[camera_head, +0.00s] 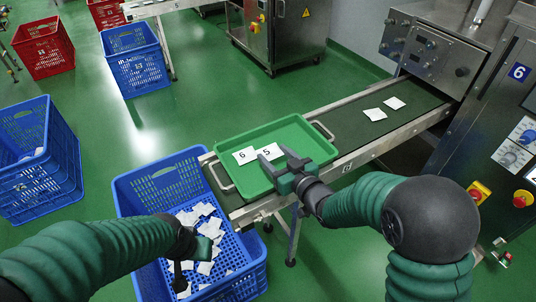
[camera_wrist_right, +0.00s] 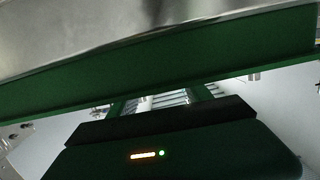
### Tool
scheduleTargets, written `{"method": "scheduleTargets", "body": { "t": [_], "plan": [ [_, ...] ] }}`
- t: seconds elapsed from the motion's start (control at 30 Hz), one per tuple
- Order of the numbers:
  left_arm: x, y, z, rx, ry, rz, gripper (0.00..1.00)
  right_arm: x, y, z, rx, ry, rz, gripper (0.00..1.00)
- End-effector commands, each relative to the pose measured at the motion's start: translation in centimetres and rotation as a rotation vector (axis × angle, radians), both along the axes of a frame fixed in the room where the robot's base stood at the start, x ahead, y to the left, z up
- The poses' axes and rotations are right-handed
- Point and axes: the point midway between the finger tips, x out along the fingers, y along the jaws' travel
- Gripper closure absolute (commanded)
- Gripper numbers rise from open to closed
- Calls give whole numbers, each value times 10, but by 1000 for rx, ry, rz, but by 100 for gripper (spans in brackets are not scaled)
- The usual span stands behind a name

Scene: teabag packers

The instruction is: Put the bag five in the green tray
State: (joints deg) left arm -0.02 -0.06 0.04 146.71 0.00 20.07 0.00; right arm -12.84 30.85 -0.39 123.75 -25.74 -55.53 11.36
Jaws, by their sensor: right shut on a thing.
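The green tray (camera_head: 309,143) lies on the near end of the conveyor. Bag five (camera_head: 266,151), a white packet marked 5, shows at the tray's middle, beside bag six (camera_head: 244,155), marked 6. My right gripper (camera_head: 276,158) is over the tray and shut on bag five. Its fingers hide part of the bag, and I cannot tell whether the bag touches the tray floor. The right wrist view shows my gripper's dark body, but no bag is clear there. My left gripper (camera_head: 192,262) hangs over a blue crate; its jaw state is unclear.
The blue crate (camera_head: 161,182) below the conveyor end holds several white bags. Two more bags (camera_head: 385,108) lie on the dark belt (camera_head: 347,122), near the machine (camera_head: 489,110) at right. Other blue and red crates stand at left on the green floor.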

Motion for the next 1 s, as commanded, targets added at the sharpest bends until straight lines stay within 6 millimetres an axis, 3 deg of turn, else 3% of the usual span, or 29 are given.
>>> {"method": "scheduleTargets", "body": {
  "t": [0.03,0.27,0.67,0.7,0.87,1.0],
  "plan": [
    [0,0,-12,0,0,0,64,-2,0,-13,-1,0,2,79],
    [0,0,-7,0,0,1,64,-3,2,-8,-1,-3,5,79],
    [0,0,-17,0,0,1,64,-3,0,-22,-2,0,3,79],
    [0,0,-16,0,0,1,64,-3,0,-21,-2,1,3,42],
    [0,0,-16,0,0,1,64,-3,0,-22,-4,3,4,21],
    [0,0,-16,0,0,1,64,-3,1,-23,-4,5,4,21]
  ]
}}
